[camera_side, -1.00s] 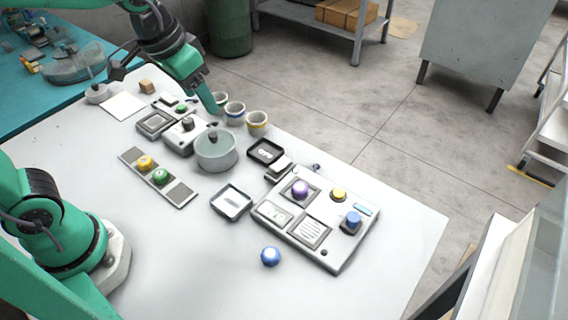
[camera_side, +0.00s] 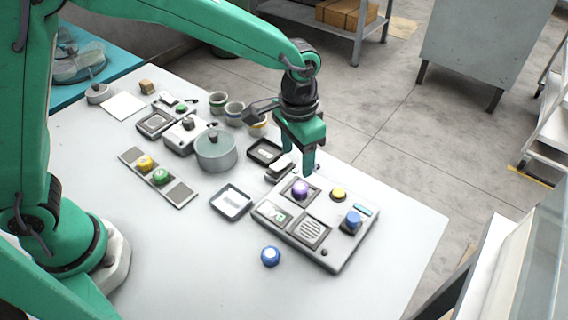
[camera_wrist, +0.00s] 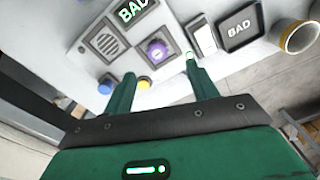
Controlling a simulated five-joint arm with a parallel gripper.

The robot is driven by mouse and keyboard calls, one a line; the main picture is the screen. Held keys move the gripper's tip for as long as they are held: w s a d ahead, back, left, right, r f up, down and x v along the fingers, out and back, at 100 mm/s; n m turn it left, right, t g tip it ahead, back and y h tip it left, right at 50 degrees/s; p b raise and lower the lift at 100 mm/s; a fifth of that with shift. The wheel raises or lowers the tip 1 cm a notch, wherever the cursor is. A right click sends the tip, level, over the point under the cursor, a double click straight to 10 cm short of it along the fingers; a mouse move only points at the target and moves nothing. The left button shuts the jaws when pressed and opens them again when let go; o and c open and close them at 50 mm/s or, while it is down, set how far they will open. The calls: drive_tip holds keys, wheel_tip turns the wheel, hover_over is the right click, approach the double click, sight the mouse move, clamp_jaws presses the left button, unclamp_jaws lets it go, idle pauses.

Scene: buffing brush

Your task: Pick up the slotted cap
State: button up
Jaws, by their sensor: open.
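My gripper (camera_side: 303,168) is open and empty above the back edge of the grey control panel (camera_side: 330,258); its two fingers show in the wrist view (camera_wrist: 160,70). A purple round cap (camera_side: 300,189) sits on a dark square on the panel, just in front of the fingers in the side view. In the wrist view the purple cap (camera_wrist: 157,50) shows between and beyond the fingers, with a mark on its top. A loose blue cap (camera_side: 270,256) with a pale top lies on the table in front of the panel. I cannot tell for sure which cap is slotted.
A dark-rimmed tray (camera_side: 231,202), a black tray (camera_side: 264,151) and a grey lidded pot (camera_side: 216,152) stand left. The table's front right is clear.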

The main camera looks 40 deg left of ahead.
sight(299, 187)
drive_tip(key=shift+d+f, duration=0.45)
drive_tip(key=shift+f, duration=1.35)
drive_tip(key=shift+w+a+f, duration=0.1)
drive_tip(key=shift+f, duration=2.5)
drive_tip(key=c, duration=1.1)
drive_tip(key=shift+r, duration=0.25)
